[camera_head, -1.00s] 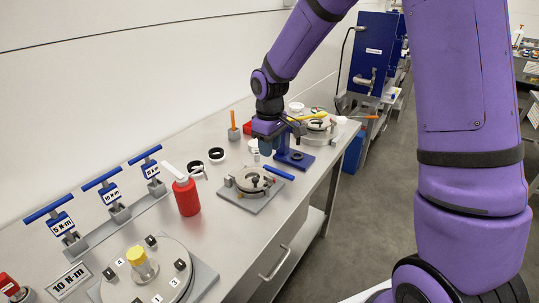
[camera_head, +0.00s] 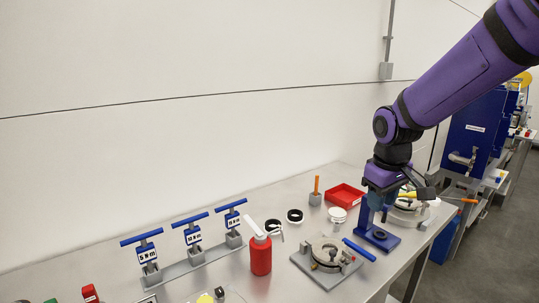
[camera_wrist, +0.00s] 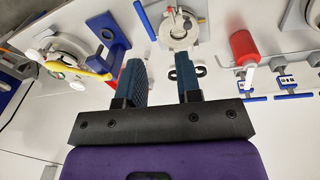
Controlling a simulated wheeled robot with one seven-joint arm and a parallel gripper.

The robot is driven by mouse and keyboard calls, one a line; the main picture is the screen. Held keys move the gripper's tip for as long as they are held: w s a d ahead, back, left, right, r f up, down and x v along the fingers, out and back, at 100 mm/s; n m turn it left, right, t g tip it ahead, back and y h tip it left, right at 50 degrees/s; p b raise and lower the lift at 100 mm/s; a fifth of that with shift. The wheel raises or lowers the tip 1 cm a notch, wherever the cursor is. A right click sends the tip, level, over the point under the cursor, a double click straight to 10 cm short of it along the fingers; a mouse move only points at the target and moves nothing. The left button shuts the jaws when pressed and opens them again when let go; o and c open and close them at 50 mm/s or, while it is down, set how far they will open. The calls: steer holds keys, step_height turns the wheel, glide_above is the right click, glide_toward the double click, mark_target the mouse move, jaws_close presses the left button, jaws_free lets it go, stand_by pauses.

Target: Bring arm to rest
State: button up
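My arm is purple and reaches in from the upper right of the head view, bent down at the wrist. My gripper (camera_head: 380,203) hangs over the far part of the steel bench, overlapping the upper part of a blue stand (camera_head: 378,238) in the picture. Whether they touch cannot be told there. In the wrist view my gripper (camera_wrist: 162,80) shows two dark blue fingers well apart with nothing between them. The blue stand also shows in the wrist view (camera_wrist: 106,28), left of the fingers.
A round clamp fixture (camera_head: 327,257), a blue rod (camera_head: 359,249), a red bottle (camera_head: 260,255) and a red tray (camera_head: 345,196) are on the bench (camera_head: 225,275). Blue torque tools (camera_head: 192,235) stand at left. A blue cabinet (camera_head: 472,130) is beyond the bench. Space above the bench is clear.

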steer(key=s+d+r+m+t, duration=0.1)
steer(key=s+r, duration=0.4)
steer(key=s, duration=0.6)
steer(key=s+d+r+m+t, duration=0.2)
steer(key=s+r, duration=0.4)
steer(key=s, duration=0.6)
steer(key=shift+d+m+t, duration=0.3)
steer(key=shift+d+m, duration=0.55)
steer(key=shift+m, duration=0.35)
